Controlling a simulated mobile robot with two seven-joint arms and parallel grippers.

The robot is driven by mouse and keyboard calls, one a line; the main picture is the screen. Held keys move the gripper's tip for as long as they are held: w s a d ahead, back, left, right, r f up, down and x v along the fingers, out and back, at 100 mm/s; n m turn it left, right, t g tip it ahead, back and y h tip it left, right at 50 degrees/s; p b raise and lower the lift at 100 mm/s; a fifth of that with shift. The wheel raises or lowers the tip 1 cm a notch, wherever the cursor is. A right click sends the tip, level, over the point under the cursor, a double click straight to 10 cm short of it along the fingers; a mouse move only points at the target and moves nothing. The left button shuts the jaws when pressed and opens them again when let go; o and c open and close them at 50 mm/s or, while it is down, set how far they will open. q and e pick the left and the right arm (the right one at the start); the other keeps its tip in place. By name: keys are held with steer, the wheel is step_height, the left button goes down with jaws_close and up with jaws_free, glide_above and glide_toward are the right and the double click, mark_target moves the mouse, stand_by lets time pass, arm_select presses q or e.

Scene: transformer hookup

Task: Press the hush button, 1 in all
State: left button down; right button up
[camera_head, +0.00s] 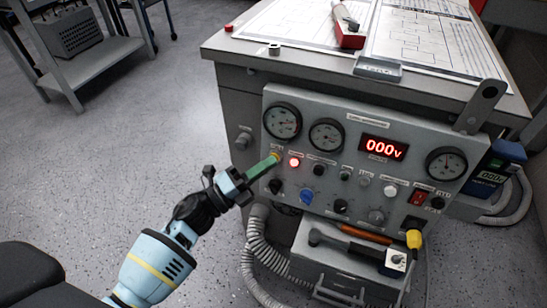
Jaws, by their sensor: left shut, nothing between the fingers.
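The control panel (345,142) on the front of the grey bench carries several gauges, knobs and buttons. My left gripper (273,159) reaches in from the lower left with its green fingers shut and empty. Its tips are at the upper left of the panel, at a small orange-yellow button (277,154) that they partly cover. I cannot tell whether they touch it or press it in. A red lit lamp or button (294,162) is just to the right of the tips. The labels are too small to read, so I cannot tell which control is the hush button. My right gripper is not in view.
A red display (382,147) reads 000v. A blue knob (306,196) and a red switch (417,198) sit lower on the panel. Tools lie on a ledge below, beside a grey corrugated hose (254,255). Open floor lies to the left.

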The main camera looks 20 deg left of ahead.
arm_select(q)
steer(key=shift+s, duration=0.1)
steer(key=shift+s+r+p, duration=0.15)
steer(key=shift+s+p, duration=0.25)
steer(key=shift+s, duration=0.3)
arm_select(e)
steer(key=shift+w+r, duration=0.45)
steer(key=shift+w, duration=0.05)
